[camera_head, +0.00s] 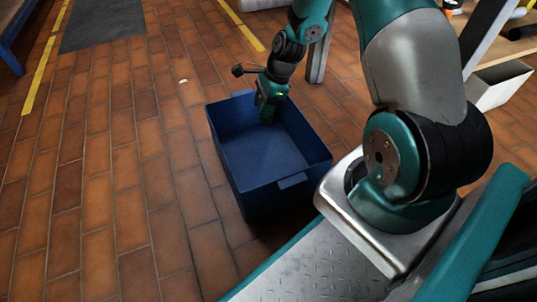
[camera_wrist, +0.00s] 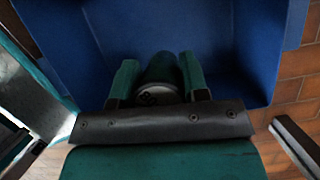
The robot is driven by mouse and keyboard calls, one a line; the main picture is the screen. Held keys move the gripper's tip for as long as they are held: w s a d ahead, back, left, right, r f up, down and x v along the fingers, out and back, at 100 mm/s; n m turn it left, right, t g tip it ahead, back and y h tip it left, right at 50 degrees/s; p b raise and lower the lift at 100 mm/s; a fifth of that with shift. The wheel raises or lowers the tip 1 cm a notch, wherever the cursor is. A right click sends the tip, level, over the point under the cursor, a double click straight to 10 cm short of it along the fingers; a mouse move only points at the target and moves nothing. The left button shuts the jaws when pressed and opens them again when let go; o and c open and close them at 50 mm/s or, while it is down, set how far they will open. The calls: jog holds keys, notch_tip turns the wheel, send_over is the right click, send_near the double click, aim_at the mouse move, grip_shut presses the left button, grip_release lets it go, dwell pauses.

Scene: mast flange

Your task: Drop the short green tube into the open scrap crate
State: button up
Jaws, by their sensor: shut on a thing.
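The open scrap crate (camera_head: 240,181) is a deep blue box on the brick floor in the head view. It also fills the upper part of the wrist view (camera_wrist: 95,50). My gripper (camera_head: 267,117) reaches down into the far end of the crate in the head view. In the wrist view, its two green fingers (camera_wrist: 158,75) are shut on the short green tube (camera_wrist: 160,68), held between them over the crate's inside.
A metal post (camera_head: 319,60) stands behind the crate. A workbench with a grey square duct (camera_head: 497,84) is at the right. Open brick floor (camera_head: 110,170) lies left of the crate, with yellow lines and a dark mat (camera_head: 103,24).

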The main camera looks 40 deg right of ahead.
jog(key=o, duration=1)
jog(key=shift+o, duration=0.2)
jog(key=p+v, duration=1)
jog(key=v, duration=0.7)
jog(key=shift+r, duration=0.15)
